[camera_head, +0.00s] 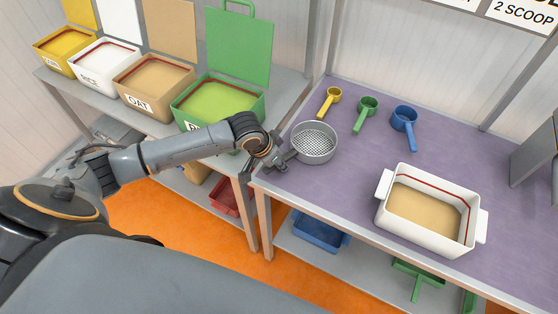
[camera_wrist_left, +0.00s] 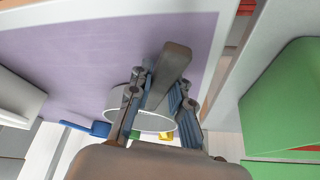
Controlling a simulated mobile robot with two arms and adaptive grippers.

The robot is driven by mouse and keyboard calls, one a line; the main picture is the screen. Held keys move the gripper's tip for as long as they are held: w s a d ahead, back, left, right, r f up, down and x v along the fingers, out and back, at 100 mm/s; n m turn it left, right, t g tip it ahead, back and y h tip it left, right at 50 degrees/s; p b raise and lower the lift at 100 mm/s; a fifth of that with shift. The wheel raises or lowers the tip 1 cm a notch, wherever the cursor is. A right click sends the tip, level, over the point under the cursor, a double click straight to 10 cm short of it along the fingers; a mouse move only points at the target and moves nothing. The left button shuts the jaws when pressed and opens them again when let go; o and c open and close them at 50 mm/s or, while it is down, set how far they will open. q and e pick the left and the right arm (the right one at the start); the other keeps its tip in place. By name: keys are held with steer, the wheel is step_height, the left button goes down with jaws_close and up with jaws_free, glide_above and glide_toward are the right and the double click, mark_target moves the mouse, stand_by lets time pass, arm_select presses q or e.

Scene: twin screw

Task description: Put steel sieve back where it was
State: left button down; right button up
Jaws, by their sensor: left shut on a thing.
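The steel sieve (camera_head: 313,143) is a round grey mesh pan at the left end of the purple table, with its bowl opening up. My left gripper (camera_head: 281,157) is shut on the sieve's handle at the bowl's left side. In the left wrist view the handle (camera_wrist_left: 173,66) runs between the two fingers of the gripper (camera_wrist_left: 159,105), and part of the sieve's round rim (camera_wrist_left: 153,122) shows beyond them. I cannot tell whether the sieve rests on the table or hangs just above it. My right gripper is not in view.
Yellow (camera_head: 330,100), green (camera_head: 367,112) and blue (camera_head: 404,124) scoops lie behind the sieve. A white tub (camera_head: 379,212) of tan grain stands at the right on the purple table (camera_head: 335,190). A green bin (camera_head: 262,108) stands on the left bench. The table's middle is clear.

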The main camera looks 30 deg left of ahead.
arm_select(q)
steer(key=c, duration=1.2)
jaws_free()
steer(key=shift+f, duration=0.1)
steer(key=shift+s+r, duration=0.15)
steer(key=shift+r, duration=0.3)
steer(key=v, duration=1.1)
steer(key=shift+s+a+r, duration=0.1)
steer(key=shift+r, duration=0.1)
steer(key=shift+f, duration=0.1)
